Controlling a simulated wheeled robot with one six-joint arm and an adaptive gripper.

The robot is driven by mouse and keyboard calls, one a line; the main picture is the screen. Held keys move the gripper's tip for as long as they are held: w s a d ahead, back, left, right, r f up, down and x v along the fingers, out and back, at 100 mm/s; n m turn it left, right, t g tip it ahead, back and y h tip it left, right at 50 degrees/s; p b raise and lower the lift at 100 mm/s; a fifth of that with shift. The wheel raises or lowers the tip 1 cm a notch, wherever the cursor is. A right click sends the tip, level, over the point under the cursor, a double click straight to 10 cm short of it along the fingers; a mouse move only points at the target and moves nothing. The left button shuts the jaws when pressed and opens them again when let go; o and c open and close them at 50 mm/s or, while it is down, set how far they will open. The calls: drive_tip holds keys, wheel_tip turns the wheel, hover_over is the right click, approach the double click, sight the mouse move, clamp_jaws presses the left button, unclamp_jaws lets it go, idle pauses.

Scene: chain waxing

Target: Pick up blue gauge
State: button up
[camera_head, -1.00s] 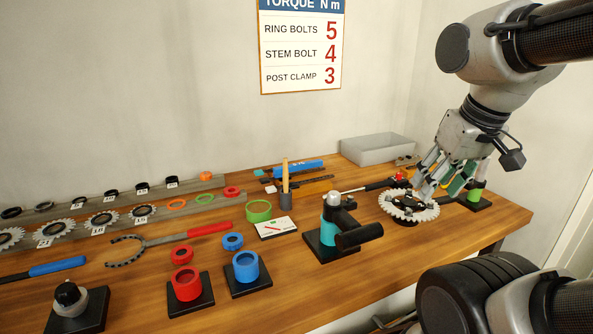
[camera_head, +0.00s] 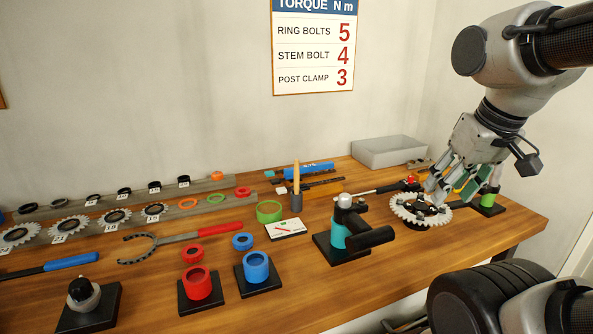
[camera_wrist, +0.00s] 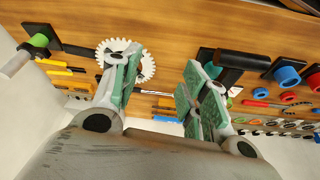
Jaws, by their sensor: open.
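A flat blue gauge (camera_head: 310,168) with a small dark label lies at the back of the workbench, near the wall. It is the likely blue gauge, but its outline is small. My gripper (camera_head: 447,192) is at the right end of the bench, above or beside a white toothed chainring (camera_head: 410,212), well to the right of the gauge. In the wrist view my gripper (camera_wrist: 160,82) has its two green-padded fingers wide apart, with nothing held between them. I cannot clearly tell the gauge in the wrist view.
A teal and black clamp stand (camera_head: 342,232) rises mid-bench. A grey bin (camera_head: 388,152) stands at the back right. Blue cup (camera_head: 256,268), red cup (camera_head: 197,284) and a red-handled tool (camera_head: 220,229) occupy the front left. A wooden-handled upright tool (camera_head: 296,178) stands before the gauge.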

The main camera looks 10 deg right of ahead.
idle(0.3)
drive_tip(key=w+a+r+m+g+y, duration=0.1)
drive_tip(key=w+a+r+m, duration=0.15)
drive_tip(key=w, duration=0.35)
drive_tip(key=w+a+r+m, duration=0.1)
drive_tip(key=w+r+m, duration=0.15)
drive_tip(key=w, duration=0.35)
drive_tip(key=m+g+y, duration=0.3)
drive_tip(key=m+g, duration=0.1)
drive_tip(key=m, duration=0.7)
hover_over(309, 165)
drive_tip(key=d, duration=0.3)
drive_tip(key=f, duration=1)
drive_tip(key=shift+w+a+f, duration=0.15)
drive_tip(key=shift+w+f, duration=0.2)
drive_tip(key=shift+f, duration=0.05)
drive_tip(key=shift+y, duration=0.3)
drive_tip(key=x, duration=0.8)
drive_tip(key=shift+s+d+f, duration=0.15)
drive_tip(key=shift+d+f, duration=0.05)
drive_tip(key=shift+d, duration=0.1)
drive_tip(key=shift+c, duration=0.3)
clamp_jaws()
